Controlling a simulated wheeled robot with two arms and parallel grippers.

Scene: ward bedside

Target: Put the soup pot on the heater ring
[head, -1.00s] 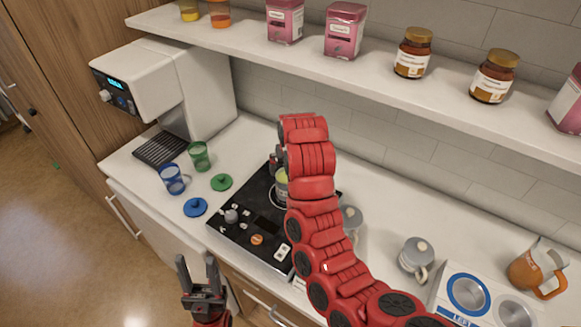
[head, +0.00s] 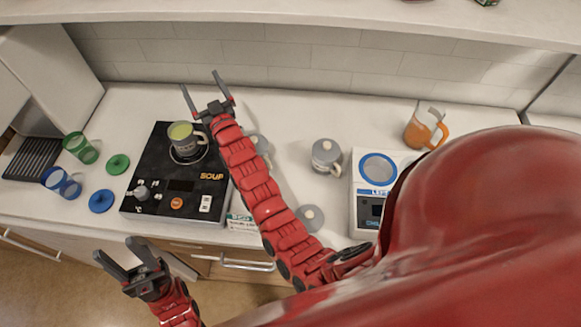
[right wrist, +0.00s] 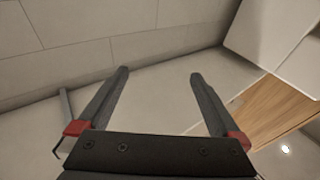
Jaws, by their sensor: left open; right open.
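The soup pot (head: 186,142) is a small grey pot with yellow-green contents. It stands upright at the back of a black hot plate marked SOUP, over the heater ring (head: 190,160), whose rim shows around its base. I cannot tell how well centred it is. My right gripper (head: 199,82) is open and empty, behind and above the pot and apart from it. In the right wrist view its open jaws (right wrist: 158,80) have nothing between them. My left gripper (head: 114,247) is open and empty in front of the counter edge.
Green cup (head: 80,148), blue cup (head: 62,182), green lid (head: 118,164) and blue lid (head: 101,201) lie left of the hot plate (head: 150,170). A grey lidded mug (head: 326,155), a scale-like device (head: 367,205) and an orange jug (head: 424,128) stand right. A shelf (head: 300,15) overhangs behind.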

